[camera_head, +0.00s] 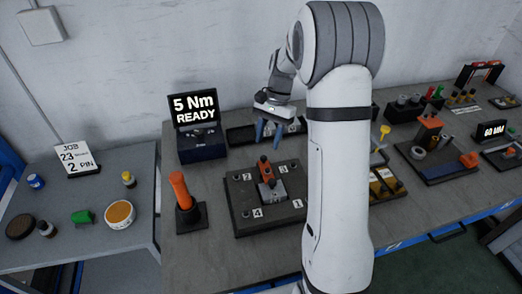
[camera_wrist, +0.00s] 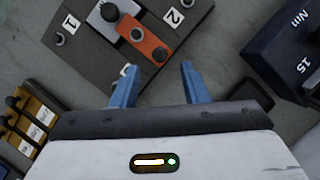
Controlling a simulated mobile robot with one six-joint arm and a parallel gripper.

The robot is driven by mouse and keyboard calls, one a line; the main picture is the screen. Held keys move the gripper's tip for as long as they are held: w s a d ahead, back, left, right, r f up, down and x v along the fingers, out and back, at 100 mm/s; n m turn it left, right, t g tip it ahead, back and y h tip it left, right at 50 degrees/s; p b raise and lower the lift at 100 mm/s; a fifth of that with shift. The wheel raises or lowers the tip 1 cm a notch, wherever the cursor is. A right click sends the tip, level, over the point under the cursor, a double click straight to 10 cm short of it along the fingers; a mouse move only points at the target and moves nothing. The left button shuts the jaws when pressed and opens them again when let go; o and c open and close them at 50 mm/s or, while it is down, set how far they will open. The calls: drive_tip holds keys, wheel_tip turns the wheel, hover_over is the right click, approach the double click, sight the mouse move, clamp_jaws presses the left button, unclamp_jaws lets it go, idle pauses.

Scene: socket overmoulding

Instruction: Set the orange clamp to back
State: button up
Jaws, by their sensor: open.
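An orange clamp (camera_head: 265,170) sits on a dark square plate (camera_head: 246,193) with numbered white labels, beside a light grey block (camera_head: 272,191). In the wrist view the orange clamp (camera_wrist: 150,46) is a short bar with round dark and grey knobs, lying near the label "2" (camera_wrist: 173,17). My gripper (camera_head: 269,132) has blue fingers and is open and empty above the table behind the plate. In the wrist view the gripper (camera_wrist: 158,72) has its fingers apart, with bare table and the plate's edge beyond them. My arm hides part of the table to the right of the plate.
A "5 Nm READY" display (camera_head: 194,109) stands behind left of the plate. An orange-handled tool (camera_head: 181,190) stands upright to its left. At right are a yellow-labelled rack (camera_head: 386,184) and another fixture with orange parts (camera_head: 430,122). A side table (camera_head: 70,188) holds small parts.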

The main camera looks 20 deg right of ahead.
sight(263, 157)
drive_tip(key=shift+x, duration=2.4)
drive_tip(key=shift+c, duration=0.2)
clamp_jaws()
